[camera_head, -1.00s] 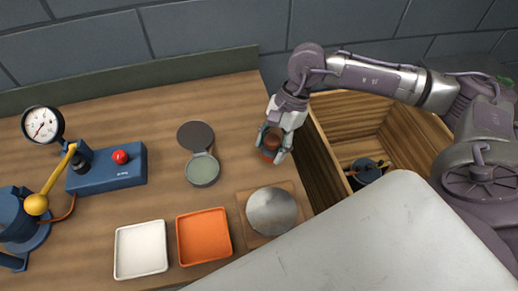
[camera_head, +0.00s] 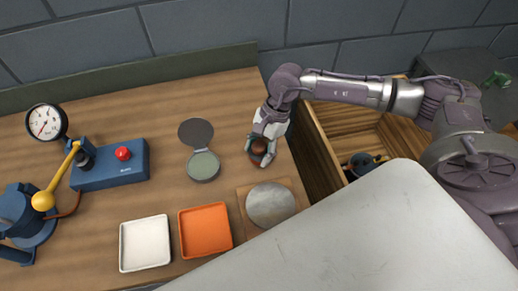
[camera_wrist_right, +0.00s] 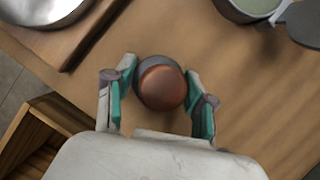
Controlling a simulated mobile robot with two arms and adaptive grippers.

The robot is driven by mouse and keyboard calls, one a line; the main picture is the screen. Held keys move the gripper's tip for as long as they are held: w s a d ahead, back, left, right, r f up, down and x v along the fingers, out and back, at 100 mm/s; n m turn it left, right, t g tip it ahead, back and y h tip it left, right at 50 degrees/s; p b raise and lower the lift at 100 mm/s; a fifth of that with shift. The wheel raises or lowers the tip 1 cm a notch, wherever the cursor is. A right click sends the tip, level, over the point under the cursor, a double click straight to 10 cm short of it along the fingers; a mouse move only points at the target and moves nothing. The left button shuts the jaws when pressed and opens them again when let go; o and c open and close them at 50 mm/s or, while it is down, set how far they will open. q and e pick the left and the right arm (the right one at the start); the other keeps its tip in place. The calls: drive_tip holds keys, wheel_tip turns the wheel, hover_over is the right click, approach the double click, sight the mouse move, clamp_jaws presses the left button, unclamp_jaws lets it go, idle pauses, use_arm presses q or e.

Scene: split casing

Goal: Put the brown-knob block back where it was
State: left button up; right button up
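The brown-knob block (camera_head: 258,147) is at the right of the wooden table, between the grey round container and the open drawer. In the right wrist view its round brown knob (camera_wrist_right: 162,88) covers most of a grey disc-shaped body. My right gripper (camera_wrist_right: 162,75) has a fingertip against each side of the block and is shut on it. In the head view this right gripper (camera_head: 262,150) points down at the block. I cannot tell whether the block's underside touches the table. My left gripper is not in view.
A grey container with its lid open (camera_head: 203,166) stands left of the block. A metal disc on a wooden board (camera_head: 244,193) lies in front. White (camera_head: 145,243) and orange (camera_head: 205,230) trays are front left. An open wooden drawer (camera_head: 330,172) holding a dark pot (camera_head: 361,164) is right.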

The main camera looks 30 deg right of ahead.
drive_tip(key=o, duration=0.5)
drive_tip(key=shift+c, duration=0.2)
drive_tip(key=shift+r, duration=0.15)
drive_tip(key=b+v, duration=0.2)
drive_tip(key=v, duration=1)
drive_tip(key=shift+b, duration=0.35)
